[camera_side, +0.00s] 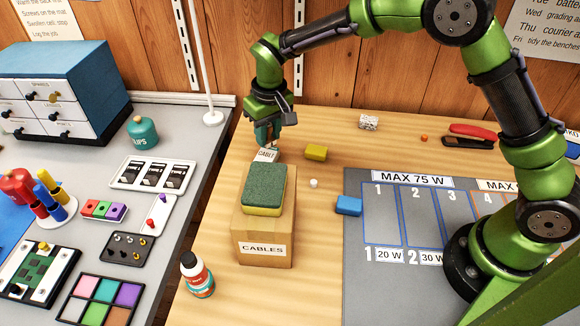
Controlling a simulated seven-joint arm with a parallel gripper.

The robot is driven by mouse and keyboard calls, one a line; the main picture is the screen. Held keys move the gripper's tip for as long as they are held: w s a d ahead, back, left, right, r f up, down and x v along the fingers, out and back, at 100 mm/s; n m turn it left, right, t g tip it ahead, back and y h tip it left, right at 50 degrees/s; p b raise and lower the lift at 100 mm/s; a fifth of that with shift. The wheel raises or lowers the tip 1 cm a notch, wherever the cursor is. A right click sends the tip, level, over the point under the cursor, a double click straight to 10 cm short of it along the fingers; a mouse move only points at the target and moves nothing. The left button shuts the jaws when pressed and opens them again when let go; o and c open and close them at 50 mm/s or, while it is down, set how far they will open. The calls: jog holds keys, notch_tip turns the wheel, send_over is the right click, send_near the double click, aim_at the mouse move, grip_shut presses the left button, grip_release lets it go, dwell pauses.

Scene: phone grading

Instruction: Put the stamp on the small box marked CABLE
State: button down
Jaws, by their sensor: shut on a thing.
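The small box marked CABLE (267,155) sits on the wooden table behind the sponge, its white label facing up toward the camera. My gripper (267,137) points down just above and behind this box. It is shut on a small teal thing, which looks like the stamp (263,134); the fingers hide much of it. I cannot tell whether the held thing touches the box. The lower front of the small box is hidden by the sponge.
A large carton marked CABLES (265,232) bears a green and yellow sponge (264,188) close in front. A yellow block (316,152), white ball (314,183) and blue block (348,206) lie to the right. A bottle (197,275) stands front left.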

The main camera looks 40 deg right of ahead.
jog(key=shift+w+a, duration=0.15)
jog(key=shift+w, duration=0.25)
jog(key=shift+w+f, duration=0.1)
jog(key=shift+f, duration=1.7)
jog(key=shift+f, duration=0.1)
jog(key=c, duration=0.9)
grip_release()
jog(key=shift+o, duration=0.2)
